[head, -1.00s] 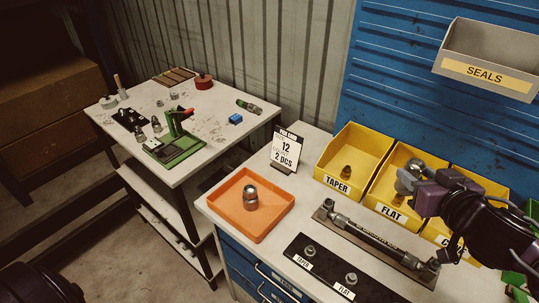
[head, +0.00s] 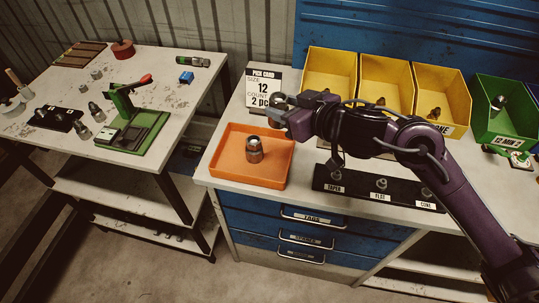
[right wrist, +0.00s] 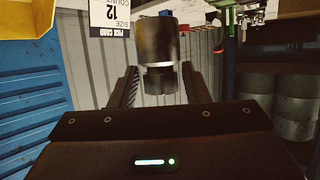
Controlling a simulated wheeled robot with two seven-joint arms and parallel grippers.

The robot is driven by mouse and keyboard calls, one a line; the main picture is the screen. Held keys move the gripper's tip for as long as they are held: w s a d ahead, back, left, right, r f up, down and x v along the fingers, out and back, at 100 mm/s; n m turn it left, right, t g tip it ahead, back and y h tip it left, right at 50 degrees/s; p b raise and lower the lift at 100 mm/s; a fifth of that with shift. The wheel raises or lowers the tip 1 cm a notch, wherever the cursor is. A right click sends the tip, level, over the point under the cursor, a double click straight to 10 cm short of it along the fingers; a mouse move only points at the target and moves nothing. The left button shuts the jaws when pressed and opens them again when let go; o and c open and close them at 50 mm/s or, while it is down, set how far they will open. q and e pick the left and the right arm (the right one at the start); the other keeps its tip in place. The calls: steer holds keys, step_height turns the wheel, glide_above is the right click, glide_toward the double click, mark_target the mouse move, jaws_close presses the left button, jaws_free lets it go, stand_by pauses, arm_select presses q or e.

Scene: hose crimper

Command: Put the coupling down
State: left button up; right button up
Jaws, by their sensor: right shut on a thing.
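My right gripper (head: 283,110) is shut on a metal coupling (head: 279,99), held above the back right edge of the orange tray (head: 222,172). In the right wrist view the held coupling (right wrist: 158,52) stands between the two fingers, dark and worn around its middle with a notched nut end towards the palm. A second coupling (head: 254,150) stands upright in the tray, apart from the gripper. My left gripper is out of view.
The pick card (head: 262,88) stands close behind the gripper and reads size 12, 2 pcs. Yellow bins (head: 330,95) and a green bin (head: 497,131) line the back. A black labelled strip (head: 345,190) lies right of the tray. The tray's right half has bare floor.

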steer(key=shift+a+f+b, duration=0.1)
steer(key=shift+f+b, duration=0.8)
steer(key=shift+f, duration=6.4)
steer(key=shift+f, duration=0.2)
steer(key=o, duration=1.2)
